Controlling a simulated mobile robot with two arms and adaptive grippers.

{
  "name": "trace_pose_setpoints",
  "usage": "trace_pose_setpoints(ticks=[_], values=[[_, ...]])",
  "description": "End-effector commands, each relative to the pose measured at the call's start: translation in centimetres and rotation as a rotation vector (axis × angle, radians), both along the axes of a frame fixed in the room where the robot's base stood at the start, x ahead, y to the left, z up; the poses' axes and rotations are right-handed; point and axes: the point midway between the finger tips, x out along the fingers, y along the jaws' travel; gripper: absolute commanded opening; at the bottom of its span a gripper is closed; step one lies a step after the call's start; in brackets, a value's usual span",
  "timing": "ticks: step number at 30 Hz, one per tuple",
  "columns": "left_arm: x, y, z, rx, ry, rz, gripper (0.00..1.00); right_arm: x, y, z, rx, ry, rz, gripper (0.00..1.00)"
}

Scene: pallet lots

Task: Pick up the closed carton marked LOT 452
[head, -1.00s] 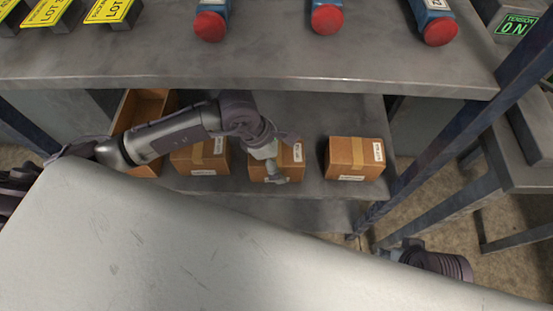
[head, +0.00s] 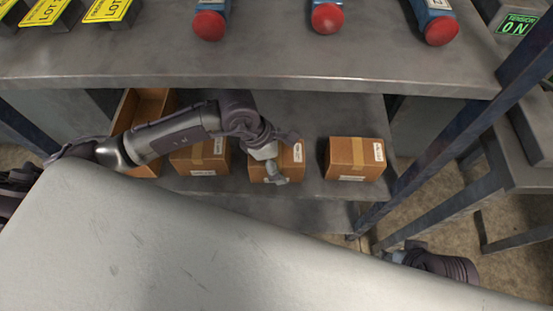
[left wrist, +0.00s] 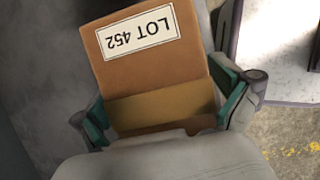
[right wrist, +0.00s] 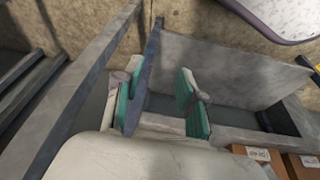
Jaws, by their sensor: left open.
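The closed carton marked LOT 452 (left wrist: 150,75) fills the middle of the left wrist view, brown with a white label and a tape strip. In the head view it is the middle carton (head: 293,160) on the lower shelf, partly covered by my left gripper (head: 281,157). In the left wrist view the left gripper (left wrist: 165,108) is open, with its green-padded fingers on either side of the carton; I cannot tell whether they touch it. My right gripper (right wrist: 160,95) is open and empty in the right wrist view, away from the cartons.
Closed cartons stand to the left (head: 208,158) and right (head: 355,158) on the lower shelf (head: 310,185). An open-topped box (head: 148,103) stands farther left. The upper shelf (head: 270,65) overhangs behind, with red-capped blue items on it. A dark post (head: 440,150) rises at right.

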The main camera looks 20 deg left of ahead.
Motion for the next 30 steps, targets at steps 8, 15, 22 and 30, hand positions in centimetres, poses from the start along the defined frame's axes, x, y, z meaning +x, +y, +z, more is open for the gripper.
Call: trace_pose_setpoints(ticks=[8, 15, 22, 30], values=[[0.0, 0.0, -0.1, 0.0, 0.0, 0.0, 1.0, -0.2, 0.0, 0.5, 0.002, -0.008, -0.001, 0.4], [0.0, 0.0, -0.2, 0.0, 0.0, 0.0, 1.0, -0.2, -0.1, 0.7, -0.001, -0.006, 0.0, 0.4], [0.0, 0.0, -0.2, 0.0, 0.0, 0.0, 1.0, -0.2, -0.1, 1.3, -0.002, -0.014, 0.0, 0.4], [0.0, 0.0, -0.2, 0.0, 0.0, 0.0, 0.8, -0.1, -0.2, 1.2, -0.002, -0.014, 0.0, 0.4]])
